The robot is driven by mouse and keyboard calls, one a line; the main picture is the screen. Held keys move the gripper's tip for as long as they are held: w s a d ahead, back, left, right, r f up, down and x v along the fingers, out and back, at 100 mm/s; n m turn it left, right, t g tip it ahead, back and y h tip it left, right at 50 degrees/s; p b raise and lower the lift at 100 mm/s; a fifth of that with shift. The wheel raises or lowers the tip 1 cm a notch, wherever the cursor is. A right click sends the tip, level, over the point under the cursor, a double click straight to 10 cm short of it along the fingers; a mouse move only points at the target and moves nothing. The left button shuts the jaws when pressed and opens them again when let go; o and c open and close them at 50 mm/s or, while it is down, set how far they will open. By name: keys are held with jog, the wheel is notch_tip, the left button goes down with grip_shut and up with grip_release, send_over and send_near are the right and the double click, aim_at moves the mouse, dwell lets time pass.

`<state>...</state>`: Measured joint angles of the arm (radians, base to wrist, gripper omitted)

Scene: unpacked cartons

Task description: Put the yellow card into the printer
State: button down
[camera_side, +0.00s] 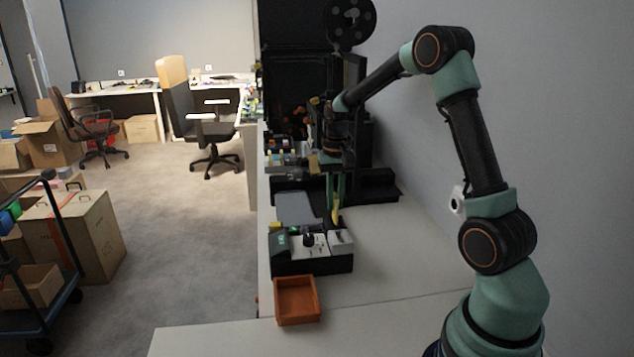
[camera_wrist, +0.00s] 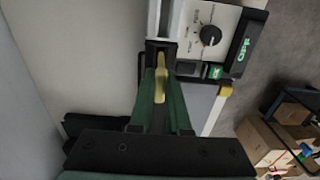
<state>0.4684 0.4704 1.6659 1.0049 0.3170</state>
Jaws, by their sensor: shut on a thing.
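The yellow card (camera_side: 335,208) is upright between the green fingers of my gripper (camera_side: 334,216). In the wrist view the yellow card (camera_wrist: 161,70) shows as a narrow strip between the fingertips (camera_wrist: 161,92), which are shut on it. The printer (camera_side: 312,262) is a low dark machine with a white top, a black knob and a green-lit display; it also shows in the wrist view (camera_wrist: 192,22), where the display reads "OFF". The card's lower end is at the printer's back edge, near a dark gap. I cannot tell whether it touches or enters it.
An empty orange-brown tray (camera_side: 297,322) stands in front of the printer. A grey flat panel (camera_side: 294,207) lies behind it, and a tall black machine (camera_side: 300,90) stands farther back. The white table (camera_side: 405,262) is clear to the right. Cartons and a cart stand at left.

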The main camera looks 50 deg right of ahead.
jog(key=shift+f, duration=1.15)
jog(key=c, duration=0.8)
grip_release()
notch_tip(320, 180, up, 12)
jog(key=shift+f, duration=0.1)
